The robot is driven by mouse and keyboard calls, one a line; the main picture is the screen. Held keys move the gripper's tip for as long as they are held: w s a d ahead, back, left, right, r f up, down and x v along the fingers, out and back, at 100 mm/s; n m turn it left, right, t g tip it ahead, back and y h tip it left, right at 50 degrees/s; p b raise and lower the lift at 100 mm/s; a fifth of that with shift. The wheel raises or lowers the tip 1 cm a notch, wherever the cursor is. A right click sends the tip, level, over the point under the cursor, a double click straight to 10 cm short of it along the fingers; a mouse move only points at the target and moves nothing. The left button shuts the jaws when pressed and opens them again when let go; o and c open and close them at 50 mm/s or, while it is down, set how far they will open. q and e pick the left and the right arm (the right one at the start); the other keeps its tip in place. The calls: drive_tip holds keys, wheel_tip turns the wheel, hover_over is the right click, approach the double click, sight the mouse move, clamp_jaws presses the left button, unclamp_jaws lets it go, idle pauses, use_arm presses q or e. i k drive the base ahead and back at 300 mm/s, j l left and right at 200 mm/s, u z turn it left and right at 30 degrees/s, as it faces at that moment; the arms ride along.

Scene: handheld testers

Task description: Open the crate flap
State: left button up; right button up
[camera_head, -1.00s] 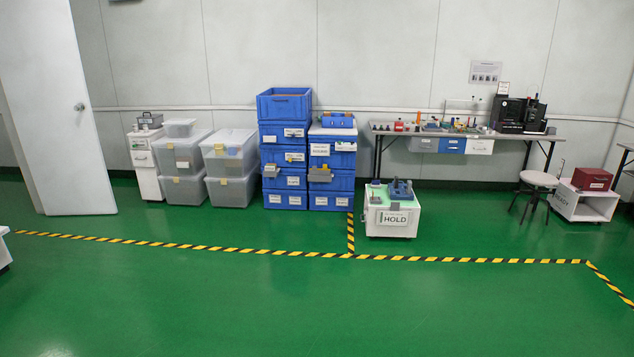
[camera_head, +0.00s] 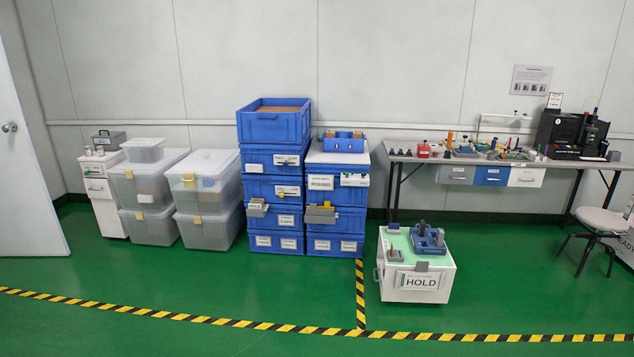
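Two stacks of blue crates stand side by side against the back wall. The left stack (camera_head: 273,189) is taller and has an open-topped crate (camera_head: 274,124) on top with brown content inside. The right stack (camera_head: 337,220) has a white board and a small blue tray (camera_head: 343,142) on top. Several crate fronts carry white labels and small grey or yellow parts, among them a grey piece (camera_head: 320,214) on the right stack. Neither of my grippers is in view.
A white HOLD cart (camera_head: 414,284) stands right of the stacks. Clear lidded bins (camera_head: 205,222) and a white drawer unit (camera_head: 103,199) stand left. A workbench (camera_head: 480,164) and stool (camera_head: 602,222) are at right. Green floor (camera_head: 180,280) is free ahead, crossed by yellow-black tape (camera_head: 240,323).

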sight(263, 125)
drive_tip(key=i, duration=2.35)
